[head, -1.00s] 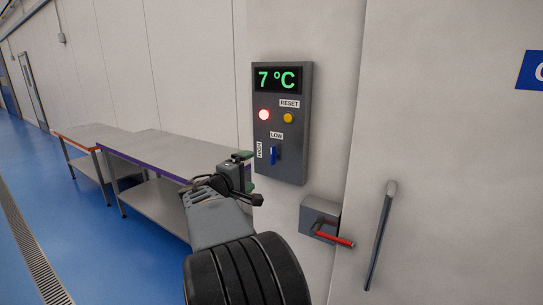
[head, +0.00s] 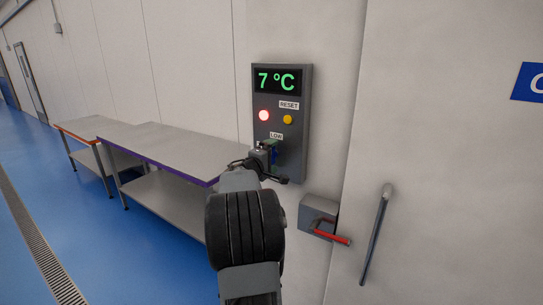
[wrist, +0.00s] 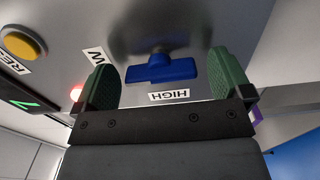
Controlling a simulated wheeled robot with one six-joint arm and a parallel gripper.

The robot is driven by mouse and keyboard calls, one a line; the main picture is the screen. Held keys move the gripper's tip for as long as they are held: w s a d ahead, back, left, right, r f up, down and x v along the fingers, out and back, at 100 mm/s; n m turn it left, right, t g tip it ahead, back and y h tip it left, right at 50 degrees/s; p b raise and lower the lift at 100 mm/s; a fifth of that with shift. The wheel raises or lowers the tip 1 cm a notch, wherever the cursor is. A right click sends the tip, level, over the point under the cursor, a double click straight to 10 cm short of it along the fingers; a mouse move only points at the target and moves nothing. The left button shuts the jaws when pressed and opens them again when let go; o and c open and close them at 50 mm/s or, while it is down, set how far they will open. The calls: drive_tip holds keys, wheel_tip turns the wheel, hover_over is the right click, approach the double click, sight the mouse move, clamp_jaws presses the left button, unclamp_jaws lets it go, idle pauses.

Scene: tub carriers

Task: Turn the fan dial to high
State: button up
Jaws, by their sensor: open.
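The fan dial is a blue bar-shaped knob (wrist: 162,70) low on the grey control panel (head: 300,110). In the wrist view its bar lies along the line towards the partly hidden LOW label (wrist: 94,57), not towards the HIGH label (wrist: 169,96). In the head view the LOW label (head: 276,136) is above the dial, and my gripper hides most of the dial. My gripper (head: 272,152) is at the panel, open, with green finger pads. In the wrist view my gripper (wrist: 163,68) has a finger beyond each end of the bar, with gaps visible.
The panel also has a 7 °C display (head: 277,80), a lit red lamp (head: 264,115) and a yellow reset button (head: 287,119). A grey box with a red lever (head: 330,237) is below right. Steel tables (head: 165,146) stand left along the wall.

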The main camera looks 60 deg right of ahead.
drive_tip(key=c, duration=0.9)
drive_tip(key=shift+f+n+b, duration=0.1)
drive_tip(key=shift+n+b, duration=0.2)
drive_tip(key=shift+b, duration=0.05)
drive_tip(key=n+b, duration=0.2)
drive_tip(key=shift+f+n, duration=0.1)
drive_tip(key=shift+n, duration=0.3)
drive_tip(key=n+b, duration=0.1)
drive_tip(key=n, duration=0.9)
drive_tip(key=shift+r, duration=0.2)
drive_tip(key=shift+n+p, duration=0.9)
drive_tip(key=shift+n, duration=1.3)
